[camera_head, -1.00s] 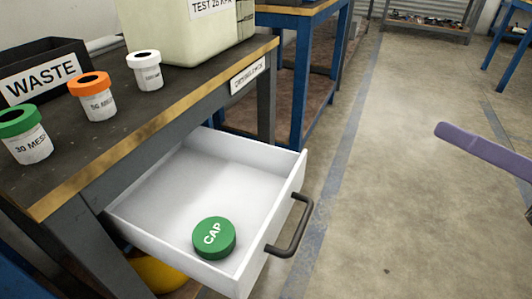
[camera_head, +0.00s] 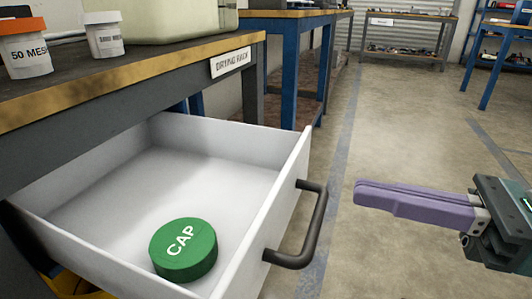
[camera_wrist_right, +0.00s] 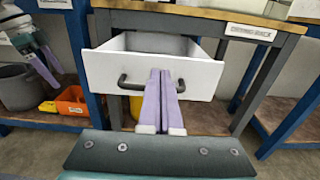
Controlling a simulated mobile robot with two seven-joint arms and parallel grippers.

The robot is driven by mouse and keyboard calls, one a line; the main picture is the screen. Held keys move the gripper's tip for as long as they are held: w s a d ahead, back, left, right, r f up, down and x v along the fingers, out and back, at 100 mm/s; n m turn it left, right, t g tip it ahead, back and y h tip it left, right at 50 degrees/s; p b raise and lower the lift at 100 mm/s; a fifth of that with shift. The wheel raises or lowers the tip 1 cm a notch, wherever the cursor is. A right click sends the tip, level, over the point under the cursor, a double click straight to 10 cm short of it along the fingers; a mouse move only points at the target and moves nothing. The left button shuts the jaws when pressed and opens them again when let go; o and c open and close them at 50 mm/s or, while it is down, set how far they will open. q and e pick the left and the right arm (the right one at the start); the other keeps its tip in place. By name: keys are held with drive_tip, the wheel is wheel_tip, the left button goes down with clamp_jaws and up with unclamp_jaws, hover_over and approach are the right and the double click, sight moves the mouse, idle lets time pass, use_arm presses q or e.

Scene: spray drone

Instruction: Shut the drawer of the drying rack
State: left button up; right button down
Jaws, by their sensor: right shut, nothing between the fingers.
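The white drawer (camera_head: 285,196) of the drying rack (camera_head: 120,85) stands pulled out, with a dark handle (camera_head: 312,228) on its front. A green cap (camera_head: 184,249) marked CAP lies inside it. My right gripper (camera_head: 358,194) has purple fingers pressed together with nothing between them. It is to the right of the handle in the head view, and apart from it as far as I can tell. In the right wrist view the fingers (camera_wrist_right: 160,75) point at the drawer front (camera_wrist_right: 195,76) and cover part of the handle (camera_wrist_right: 122,82). My left gripper is not in the head view.
Jars with orange (camera_head: 22,48) and white lids (camera_head: 104,35) and a large pale container (camera_head: 180,18) stand on the rack top. A blue-legged table (camera_head: 291,70) is behind. The floor (camera_head: 400,130) to the right is clear.

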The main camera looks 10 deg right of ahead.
sight(287, 176)
drive_tip(key=x, duration=0.6)
drive_tip(key=shift+w+a+b, duration=0.1)
drive_tip(key=shift+w+b, duration=0.05)
drive_tip(key=shift+b, duration=0.15)
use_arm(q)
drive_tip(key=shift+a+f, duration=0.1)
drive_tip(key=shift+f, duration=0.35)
use_arm(e)
drive_tip(key=shift+a, duration=0.1)
